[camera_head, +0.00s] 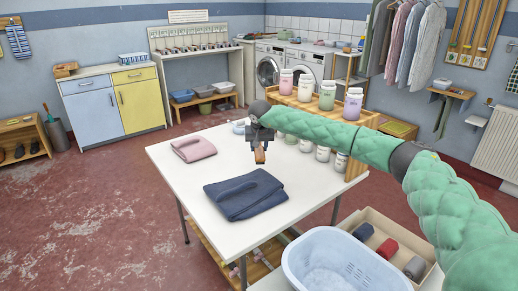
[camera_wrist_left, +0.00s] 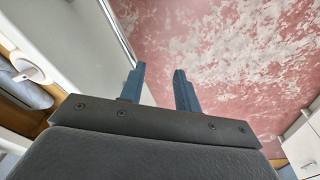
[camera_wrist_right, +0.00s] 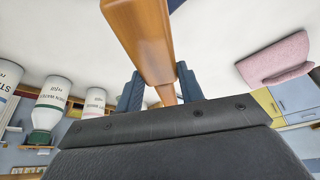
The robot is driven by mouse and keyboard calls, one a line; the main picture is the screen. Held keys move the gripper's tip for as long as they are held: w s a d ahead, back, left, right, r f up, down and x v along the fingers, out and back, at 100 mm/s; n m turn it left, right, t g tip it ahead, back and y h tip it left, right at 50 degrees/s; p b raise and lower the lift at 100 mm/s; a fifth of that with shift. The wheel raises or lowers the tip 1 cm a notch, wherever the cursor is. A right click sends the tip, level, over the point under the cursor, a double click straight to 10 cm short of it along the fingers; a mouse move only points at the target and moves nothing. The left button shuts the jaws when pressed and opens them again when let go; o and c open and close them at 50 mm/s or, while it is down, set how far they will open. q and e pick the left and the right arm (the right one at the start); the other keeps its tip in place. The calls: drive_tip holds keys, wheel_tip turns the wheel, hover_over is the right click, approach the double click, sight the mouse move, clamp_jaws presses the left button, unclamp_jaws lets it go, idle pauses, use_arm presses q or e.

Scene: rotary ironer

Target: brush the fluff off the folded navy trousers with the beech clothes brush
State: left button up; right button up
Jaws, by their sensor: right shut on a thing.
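The folded navy trousers (camera_head: 245,194) lie flat on the white table (camera_head: 190,192) in the head view. A corner of navy cloth shows at the top of the right wrist view (camera_wrist_right: 177,4). My right gripper (camera_head: 260,143) is shut on the beech clothes brush (camera_head: 260,155), which hangs above the table just behind the trousers, apart from them. The brush's wooden body (camera_wrist_right: 140,38) fills the upper middle of the right wrist view, between the fingers. My left gripper (camera_wrist_left: 160,85) is open and empty above the red floor; it is out of the head view. Fluff is too small to make out.
A folded pink garment (camera_head: 193,148) lies at the table's back left. A wooden shelf (camera_head: 360,150) with several jars stands along the table's right side. The table's front left is clear.

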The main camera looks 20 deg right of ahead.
drive_tip(key=shift+r+p, duration=0.45)
drive_tip(key=shift+r, duration=1.1)
